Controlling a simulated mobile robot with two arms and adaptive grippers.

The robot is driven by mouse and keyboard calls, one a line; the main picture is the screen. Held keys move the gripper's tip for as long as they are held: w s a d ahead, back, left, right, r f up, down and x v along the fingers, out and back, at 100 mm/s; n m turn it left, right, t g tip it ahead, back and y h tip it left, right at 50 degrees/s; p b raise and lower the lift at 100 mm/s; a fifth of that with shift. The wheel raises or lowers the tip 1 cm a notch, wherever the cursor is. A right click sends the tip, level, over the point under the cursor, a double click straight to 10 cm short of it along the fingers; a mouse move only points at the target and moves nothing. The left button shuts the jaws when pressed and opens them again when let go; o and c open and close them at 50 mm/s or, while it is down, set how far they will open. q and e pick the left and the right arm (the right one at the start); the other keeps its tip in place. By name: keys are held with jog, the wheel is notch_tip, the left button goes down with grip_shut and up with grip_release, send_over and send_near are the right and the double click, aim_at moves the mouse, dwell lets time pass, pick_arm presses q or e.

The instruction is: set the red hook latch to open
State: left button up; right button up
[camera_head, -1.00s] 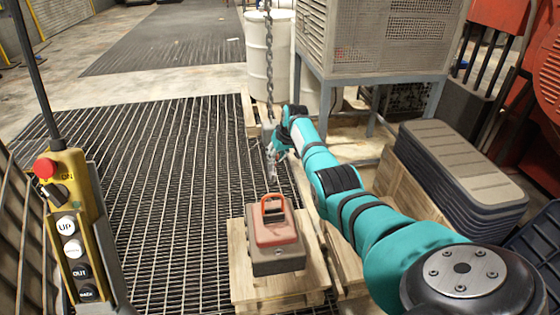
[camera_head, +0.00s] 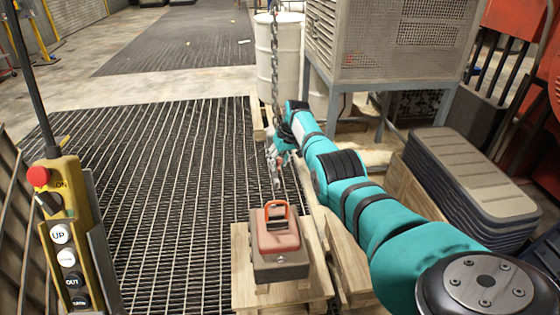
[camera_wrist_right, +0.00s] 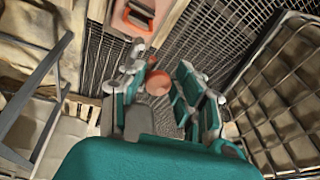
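A chain (camera_head: 276,70) hangs from above, down to my right gripper (camera_head: 276,153). A small grey hook (camera_head: 277,180) shows just below the fingers in the head view, with a small reddish part, seemingly the latch (camera_head: 282,160), beside them. In the right wrist view, a rounded orange-red piece (camera_wrist_right: 158,83) lies between the spread fingers of my right gripper (camera_wrist_right: 160,92), nearer the left finger. The fingers look open; contact with the piece cannot be told. The latch's position is too small to tell. My left gripper is not in view.
A red-brown box with an orange handle (camera_head: 275,235) sits on a wooden pallet (camera_head: 245,290) below. A yellow control pendant (camera_head: 65,210) hangs at left. A white drum (camera_head: 290,55), a metal cabinet (camera_head: 385,40) and stacked dark covers (camera_head: 470,180) stand behind and right. The grating at left is clear.

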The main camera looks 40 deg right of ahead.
jog(key=shift+o, duration=1.1)
jog(key=shift+d+r, duration=0.1)
jog(key=shift+s+r, duration=0.1)
jog(key=shift+r, duration=0.1)
jog(key=v, duration=1.1)
jog(key=shift+r, duration=0.2)
